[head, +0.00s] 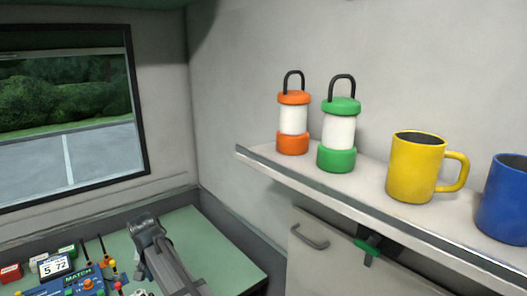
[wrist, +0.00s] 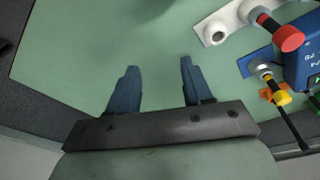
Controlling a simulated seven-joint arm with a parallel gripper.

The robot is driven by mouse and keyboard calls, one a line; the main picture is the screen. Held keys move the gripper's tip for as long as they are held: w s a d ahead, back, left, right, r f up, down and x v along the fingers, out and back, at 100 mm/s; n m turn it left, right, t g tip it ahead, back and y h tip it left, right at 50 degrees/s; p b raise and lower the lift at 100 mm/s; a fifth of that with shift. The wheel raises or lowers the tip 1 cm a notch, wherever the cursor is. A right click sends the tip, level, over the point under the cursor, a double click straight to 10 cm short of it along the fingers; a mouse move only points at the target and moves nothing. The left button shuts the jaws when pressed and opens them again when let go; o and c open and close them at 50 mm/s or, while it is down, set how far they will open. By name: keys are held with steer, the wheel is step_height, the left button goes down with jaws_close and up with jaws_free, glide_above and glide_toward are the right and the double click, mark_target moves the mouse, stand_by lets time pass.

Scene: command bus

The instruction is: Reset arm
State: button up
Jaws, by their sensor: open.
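My gripper (wrist: 159,68) shows in the wrist view with its two blue fingers spread apart. Nothing is between the fingers, only bare green tabletop (wrist: 100,40) below them. The fingers are apart from the devices at the right of that view. In the head view, my grey arm (head: 170,262) reaches over the green table at the lower middle. I cannot make out the fingertips there.
A red-capped lever (wrist: 288,38), a yellow-tipped lever (wrist: 279,97) and a blue device (wrist: 303,62) stand right of the fingers. A display box (head: 54,267) is left of my arm. A shelf (head: 350,195) holds an orange lantern (head: 292,120), a green lantern (head: 339,135), a yellow mug (head: 414,168) and a blue mug (head: 505,200).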

steer(key=s+d+f, duration=0.1)
steer(key=d+f, duration=0.2)
steer(key=d, duration=0.8)
steer(key=s+d+f+m+t+h, duration=0.1)
steer(key=d+f, duration=0.2)
steer(key=d, duration=0.8)
steer(key=s+d+f, duration=0.1)
steer(key=d+f, duration=0.2)
steer(key=d, duration=0.8)
steer(key=s+d+f+g, duration=0.25)
steer(key=d+f, duration=0.25)
steer(key=f, duration=0.3)
steer(key=s+d+f+g+h, duration=0.1)
steer(key=s+d+f, duration=0.3)
steer(key=f, duration=0.3)
steer(key=s+d+f+g, duration=0.1)
steer(key=s+d+f, duration=0.2)
steer(key=d+f, duration=0.35)
steer(key=s+d+f+m+g+y, duration=0.1)
steer(key=s+d+f+g, duration=0.1)
steer(key=s+f, duration=0.6)
steer(key=s+d+f+m+g, duration=0.1)
steer(key=s+d+f+g, duration=0.2)
steer(key=s, duration=1.1)
step_height(320, 180, down, 5)
steer(key=shift+s+d+f+y, duration=0.2)
steer(key=shift+d+y, duration=0.2)
steer(key=shift+d, duration=0.55)
steer(key=shift+r, duration=0.1)
steer(key=shift+c, duration=0.4)
